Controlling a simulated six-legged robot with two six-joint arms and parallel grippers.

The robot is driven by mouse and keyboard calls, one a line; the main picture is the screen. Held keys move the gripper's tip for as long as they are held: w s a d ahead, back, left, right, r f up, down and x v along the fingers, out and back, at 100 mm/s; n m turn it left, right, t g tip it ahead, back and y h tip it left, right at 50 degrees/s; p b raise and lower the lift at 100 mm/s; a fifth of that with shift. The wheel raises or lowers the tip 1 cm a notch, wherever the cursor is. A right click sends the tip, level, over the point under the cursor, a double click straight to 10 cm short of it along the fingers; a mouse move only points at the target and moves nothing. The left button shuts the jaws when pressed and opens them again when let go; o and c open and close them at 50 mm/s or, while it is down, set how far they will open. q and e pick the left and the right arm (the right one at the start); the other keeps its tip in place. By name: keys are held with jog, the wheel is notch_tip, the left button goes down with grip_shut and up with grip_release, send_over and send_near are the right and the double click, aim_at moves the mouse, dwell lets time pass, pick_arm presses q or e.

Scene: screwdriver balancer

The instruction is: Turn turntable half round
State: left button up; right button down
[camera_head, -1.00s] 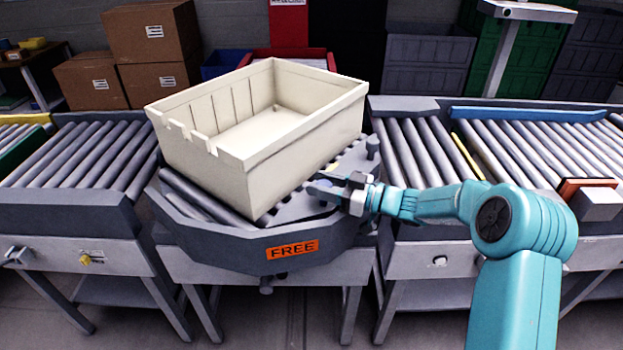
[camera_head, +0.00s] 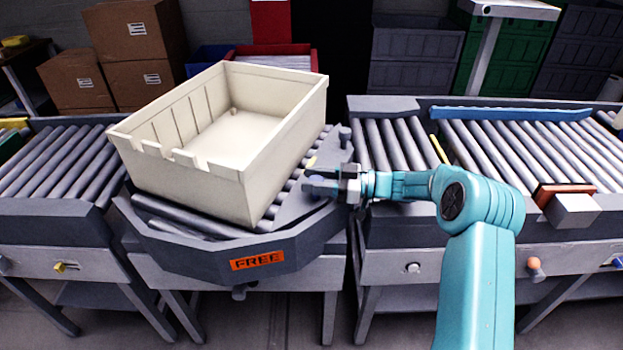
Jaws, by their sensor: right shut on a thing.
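The grey turntable (camera_head: 190,243) stands between two roller conveyors, with an orange FREE label (camera_head: 257,261) on its front face. It sits turned at an angle to both conveyors. A cream open tote (camera_head: 205,180) rests on its rollers and looks empty. My right gripper (camera_head: 322,185) is at the turntable's right side, beside the tote's near right wall and apart from it. It is shut on a small bluish knob on the turntable, mostly hidden by the fingers. A grey peg (camera_head: 345,134) stands on the turntable's rim behind it. My left gripper is not in view.
Roller conveyors flank the turntable at left (camera_head: 60,165) and right (camera_head: 500,150). The right one carries a blue rail (camera_head: 510,114) and a red-topped block (camera_head: 567,202). Cardboard boxes (camera_head: 135,30), a red bin (camera_head: 275,58) and grey crates (camera_head: 415,50) stand behind.

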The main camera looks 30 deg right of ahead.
jog(key=shift+r, duration=0.15)
dwell(0.3)
jog(key=c, duration=0.7)
grip_release()
jog(key=shift+o, duration=0.2)
notch_tip(320, 180, up, 20)
jog(key=p, duration=0.2)
